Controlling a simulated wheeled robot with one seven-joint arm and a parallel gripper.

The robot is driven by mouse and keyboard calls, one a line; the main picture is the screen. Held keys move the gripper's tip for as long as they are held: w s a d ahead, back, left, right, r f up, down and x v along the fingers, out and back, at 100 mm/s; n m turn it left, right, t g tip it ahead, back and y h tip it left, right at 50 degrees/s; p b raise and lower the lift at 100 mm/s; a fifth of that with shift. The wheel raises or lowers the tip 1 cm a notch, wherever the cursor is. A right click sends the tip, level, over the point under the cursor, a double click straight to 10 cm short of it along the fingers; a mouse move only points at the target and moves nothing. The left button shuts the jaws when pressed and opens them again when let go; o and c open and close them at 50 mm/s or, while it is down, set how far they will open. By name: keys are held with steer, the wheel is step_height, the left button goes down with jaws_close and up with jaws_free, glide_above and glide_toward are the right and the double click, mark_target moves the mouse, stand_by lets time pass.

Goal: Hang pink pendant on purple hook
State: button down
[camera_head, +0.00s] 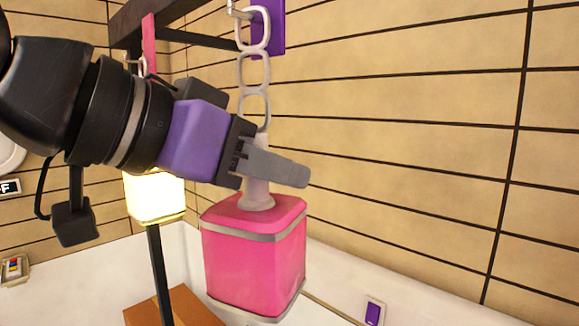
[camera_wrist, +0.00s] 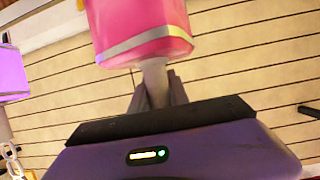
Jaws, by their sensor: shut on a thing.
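The pink pendant (camera_head: 255,260) is a box-shaped lamp with pale bands, a white stem and a chain (camera_head: 253,70) of large pale links rising from it. My gripper (camera_head: 275,168) is shut on the stem just above the pink body. The pendant hangs upright. The purple hook plate (camera_head: 270,28) is at the top of the head view, with a metal hook (camera_head: 238,10) beside it. The top link overlaps the hook's area; I cannot tell whether it is around the hook. The wrist view shows the pink body (camera_wrist: 140,25) and the stem between my fingers (camera_wrist: 157,88).
A lit yellow-white lamp (camera_head: 154,198) hangs behind my arm, below a pink plate (camera_head: 149,45). A dark beam (camera_head: 195,40) runs overhead. A dark post (camera_head: 158,270) and brown box (camera_head: 185,305) stand below. A purple lamp (camera_wrist: 12,72) shows in the wrist view.

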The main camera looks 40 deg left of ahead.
steer(key=c, duration=0.5)
jaws_free()
steer(key=shift+s, duration=0.1)
steer(key=shift+s+a, duration=0.15)
steer(key=shift+s, duration=1.7)
steer(key=shift+s+a, duration=0.15)
steer(key=shift+s, duration=1.65)
